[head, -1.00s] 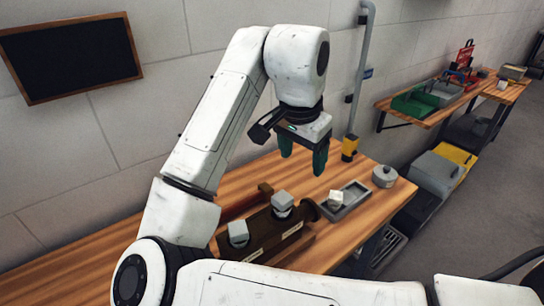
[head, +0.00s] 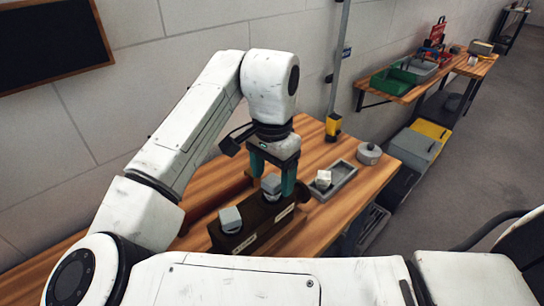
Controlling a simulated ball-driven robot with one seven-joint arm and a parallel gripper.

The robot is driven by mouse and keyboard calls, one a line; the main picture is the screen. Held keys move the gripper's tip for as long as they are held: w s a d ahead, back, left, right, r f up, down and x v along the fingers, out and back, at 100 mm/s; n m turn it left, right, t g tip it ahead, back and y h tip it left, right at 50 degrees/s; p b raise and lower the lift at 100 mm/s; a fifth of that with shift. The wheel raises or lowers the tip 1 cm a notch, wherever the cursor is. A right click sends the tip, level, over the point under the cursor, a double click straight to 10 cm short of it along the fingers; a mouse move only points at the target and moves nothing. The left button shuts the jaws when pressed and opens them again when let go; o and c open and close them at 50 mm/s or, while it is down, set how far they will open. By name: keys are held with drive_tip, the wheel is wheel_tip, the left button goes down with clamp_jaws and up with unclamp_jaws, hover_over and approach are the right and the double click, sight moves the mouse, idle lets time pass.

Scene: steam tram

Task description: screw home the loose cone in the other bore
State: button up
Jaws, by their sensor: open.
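A dark brown block (head: 262,222) with pale labels on its front lies on the wooden bench. Two grey square-headed cones stand in its top: the left cone (head: 230,219) and the right cone (head: 271,184). Which of them is loose cannot be told from here. My gripper (head: 273,179) points down over the right cone, its two green fingers apart, one on each side of the cone's head. Whether they touch it is not clear. The bores are hidden beneath the heads.
A grey tray (head: 347,173) holding a small pale piece (head: 323,179) lies right of the block. A round grey lidded pot (head: 369,154) stands beyond it.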

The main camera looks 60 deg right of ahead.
drive_tip(key=shift+f, duration=1)
drive_tip(key=shift+c, duration=0.5)
drive_tip(key=c, duration=1.2)
drive_tip(key=shift+m, duration=2)
drive_tip(key=m+b, duration=0.1)
drive_tip(key=m, duration=0.2)
drive_tip(key=shift+m, duration=0.5)
